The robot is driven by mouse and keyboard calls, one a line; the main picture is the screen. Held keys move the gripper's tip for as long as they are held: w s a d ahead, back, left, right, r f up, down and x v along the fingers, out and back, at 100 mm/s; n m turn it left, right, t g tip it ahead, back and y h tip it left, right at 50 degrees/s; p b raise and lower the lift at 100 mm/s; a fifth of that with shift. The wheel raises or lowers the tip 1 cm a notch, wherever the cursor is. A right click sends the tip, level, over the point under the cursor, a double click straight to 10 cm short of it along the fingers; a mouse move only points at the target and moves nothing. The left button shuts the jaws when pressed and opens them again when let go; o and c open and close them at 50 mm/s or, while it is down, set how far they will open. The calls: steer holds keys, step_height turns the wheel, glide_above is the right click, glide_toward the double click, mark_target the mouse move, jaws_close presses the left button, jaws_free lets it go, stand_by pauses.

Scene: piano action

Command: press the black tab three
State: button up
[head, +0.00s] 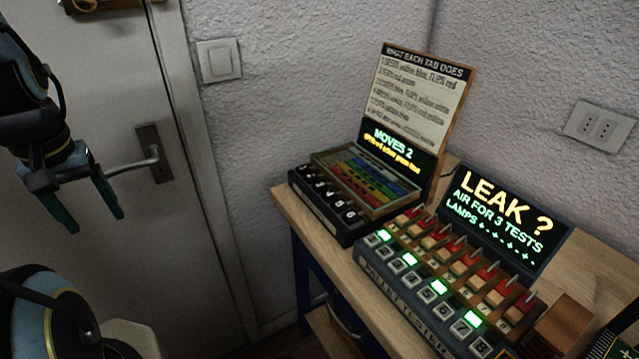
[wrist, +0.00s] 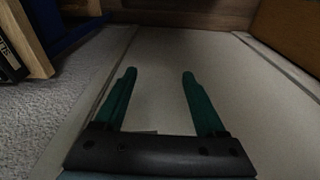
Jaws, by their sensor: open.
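A black box (head: 327,222) with a row of black tabs bearing white numerals along its front edge stands at the table's left end. Black tab three (head: 319,187) seems to be near the middle of that row; the numerals are small. Behind the tabs lie coloured strips, and a screen (head: 392,145) reads "MOVES 2". My gripper (head: 92,216) hangs at the far left in front of the door, well away from the box. In the wrist view my gripper (wrist: 159,75) has its green fingers apart with nothing between them.
A board headed "WHAT EACH TAB DOES" (head: 418,92) rises behind the box. On the same wooden table (head: 380,309), a pallet tester (head: 424,299) with numbered keys, several lit green, and a "LEAK ?" screen (head: 500,220) stand to the right. A door handle (head: 138,166) juts out beside my gripper.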

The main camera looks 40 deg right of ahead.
jaws_close()
stand_by(0.3)
stand_by(1.0)
